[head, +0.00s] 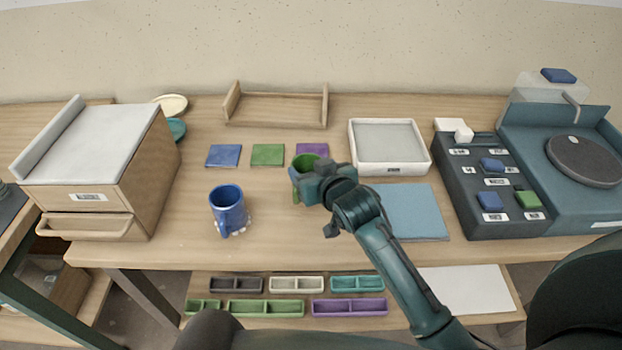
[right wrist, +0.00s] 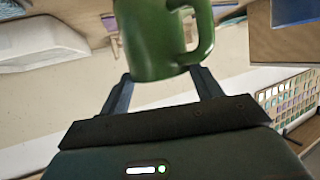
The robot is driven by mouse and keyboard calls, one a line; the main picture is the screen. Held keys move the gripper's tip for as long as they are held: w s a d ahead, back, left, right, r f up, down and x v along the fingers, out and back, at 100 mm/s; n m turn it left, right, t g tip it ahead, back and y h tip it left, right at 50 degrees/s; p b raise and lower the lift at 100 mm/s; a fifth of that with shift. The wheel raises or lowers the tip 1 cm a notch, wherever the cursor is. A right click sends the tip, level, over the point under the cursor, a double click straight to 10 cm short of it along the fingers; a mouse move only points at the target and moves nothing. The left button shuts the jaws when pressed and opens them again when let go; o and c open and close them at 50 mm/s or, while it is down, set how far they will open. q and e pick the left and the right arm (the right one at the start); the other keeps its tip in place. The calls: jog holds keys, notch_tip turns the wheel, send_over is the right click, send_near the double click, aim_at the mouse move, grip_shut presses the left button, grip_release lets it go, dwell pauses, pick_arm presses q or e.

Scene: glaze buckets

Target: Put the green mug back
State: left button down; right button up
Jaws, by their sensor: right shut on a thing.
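The green mug (head: 303,162) is in my right gripper (head: 312,183), in front of the purple square and partly covering it in the head view. In the right wrist view the mug (right wrist: 155,40) stands between the two fingers (right wrist: 165,85), its handle to the right; its top is cut off by the frame edge. Whether its base is clear of the table is hard to tell. A green square (head: 268,155) lies bare on the table, left of the mug, between a blue square (head: 223,156) and the purple square (head: 312,149). My left gripper is not in view.
A blue mug (head: 228,207) stands in front of the blue square. A wooden rack (head: 276,122) is behind the squares. A white tray (head: 390,168) and a blue mat (head: 412,212) are at the right. A drawer box (head: 130,170) stands at the left.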

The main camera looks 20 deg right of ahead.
jog(key=shift+f, duration=1.25)
jog(key=shift+f, duration=0.2)
jog(key=o, duration=1.5)
